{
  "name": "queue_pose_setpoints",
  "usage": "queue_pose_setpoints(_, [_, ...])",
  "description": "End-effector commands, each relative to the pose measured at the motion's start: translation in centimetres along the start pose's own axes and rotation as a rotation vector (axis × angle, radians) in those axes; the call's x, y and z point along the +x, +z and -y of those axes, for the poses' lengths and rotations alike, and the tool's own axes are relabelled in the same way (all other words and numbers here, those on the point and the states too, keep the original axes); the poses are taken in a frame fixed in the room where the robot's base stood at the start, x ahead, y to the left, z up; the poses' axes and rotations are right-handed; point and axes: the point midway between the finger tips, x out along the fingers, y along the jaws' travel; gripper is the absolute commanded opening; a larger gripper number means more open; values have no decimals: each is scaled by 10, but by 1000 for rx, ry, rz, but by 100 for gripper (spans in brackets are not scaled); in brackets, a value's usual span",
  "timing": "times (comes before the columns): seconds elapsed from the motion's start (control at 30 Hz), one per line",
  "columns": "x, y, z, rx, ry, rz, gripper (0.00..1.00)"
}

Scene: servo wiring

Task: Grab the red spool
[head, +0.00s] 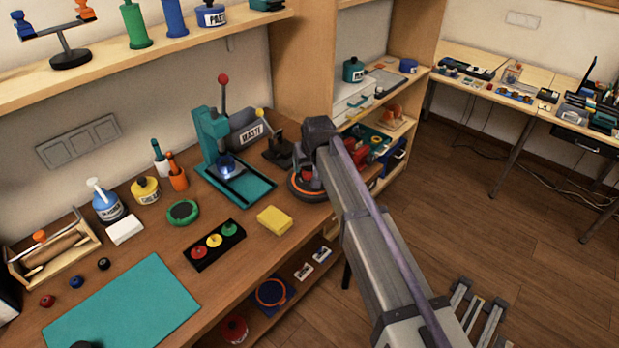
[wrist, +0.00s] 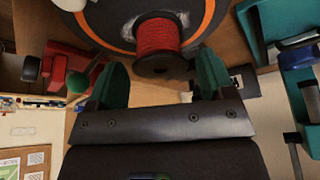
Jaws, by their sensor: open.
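The red spool (wrist: 158,37), wound with red thread and with dark ends, shows at the top middle of the wrist view. It is on a dark round base with an orange ring (wrist: 206,15). My gripper (wrist: 161,68) is open, its two green fingers apart to the left and right of the spool's near end. Neither finger clearly touches it. In the head view the orange-ringed base (head: 298,192) sits at the bench's right end, and my arm covers much of it. I cannot make out the spool clearly there.
Left of the base stand a teal press (head: 215,150) and a yellow block (head: 274,220). A red device (wrist: 62,70) is left of my fingers in the wrist view, and teal parts (wrist: 285,30) are at right. A teal mat (head: 125,305) lies at the bench's front left.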

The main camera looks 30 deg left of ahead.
Motion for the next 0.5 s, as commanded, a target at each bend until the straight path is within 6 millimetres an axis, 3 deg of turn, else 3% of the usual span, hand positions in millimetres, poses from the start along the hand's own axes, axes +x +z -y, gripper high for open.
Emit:
queue_pose_setpoints(0.03, [22, 3, -1, 0, 0, 0, 75])
queue_pose_setpoints(0.1, [33, 3, 0, 0, 0, 0, 75])
queue_pose_setpoints(0.37, [30, 1, 0, 0, 0, 0, 74])
queue_pose_setpoints(0.5, [30, 1, 0, 0, 0, 0, 61])
